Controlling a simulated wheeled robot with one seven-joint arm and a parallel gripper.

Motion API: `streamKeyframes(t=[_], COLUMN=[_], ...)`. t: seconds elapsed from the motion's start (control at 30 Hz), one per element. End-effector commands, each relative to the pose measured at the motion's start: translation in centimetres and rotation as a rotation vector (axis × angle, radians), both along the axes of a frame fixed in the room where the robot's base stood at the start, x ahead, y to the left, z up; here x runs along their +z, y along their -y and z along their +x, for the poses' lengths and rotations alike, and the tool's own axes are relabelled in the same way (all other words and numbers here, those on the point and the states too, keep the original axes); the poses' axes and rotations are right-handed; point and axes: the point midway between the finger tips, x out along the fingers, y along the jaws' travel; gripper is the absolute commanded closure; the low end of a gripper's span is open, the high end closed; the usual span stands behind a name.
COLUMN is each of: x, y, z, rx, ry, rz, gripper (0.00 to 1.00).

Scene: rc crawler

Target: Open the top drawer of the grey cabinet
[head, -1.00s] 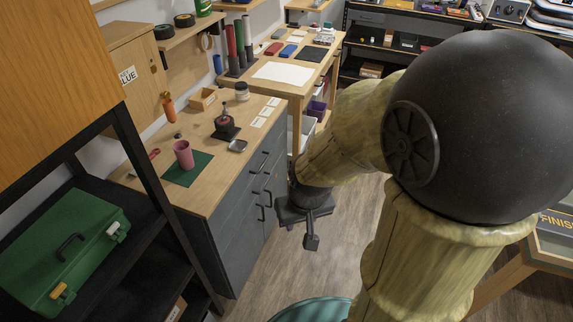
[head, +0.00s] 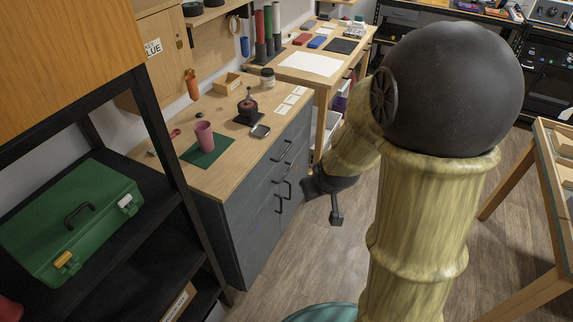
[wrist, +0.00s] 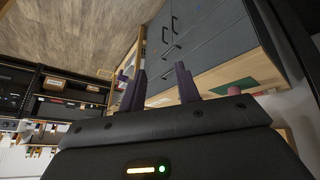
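The grey cabinet (head: 255,195) stands under a wooden worktop, left of my arm in the head view. Its front carries several dark bar handles; the uppermost handle (head: 283,151) sits close below the worktop. The drawer fronts look shut and flush. The cabinet front (wrist: 205,25) and its handles also show in the wrist view, at the upper right. My gripper (head: 318,188) is in front of the cabinet, apart from the handles, with its fingers hard to make out there. In the wrist view the two purple fingers (wrist: 160,70) are spread with nothing between them.
On the worktop (head: 225,180) are a pink cup (head: 204,134), a green mat (head: 215,155) and small items. A black shelf with a green toolbox (head: 75,225) stands at the near left. A wooden table (head: 552,210) is at the right. Floor (head: 300,255) before the cabinet is free.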

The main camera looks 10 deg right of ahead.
Motion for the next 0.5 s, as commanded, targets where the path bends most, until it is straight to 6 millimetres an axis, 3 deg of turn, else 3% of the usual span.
streamKeyframes(t=[0.03,0.3,0.5], x=[-3.3,-10.6,-15.7], y=[0.3,2.2,2.9], z=[1.9,11.1,16.3], rx=[0.033,0.224,0.367], ry=[0.047,0.344,0.554], rz=[-0.031,-0.256,-0.468], gripper=[0.67,0.67,0.67])
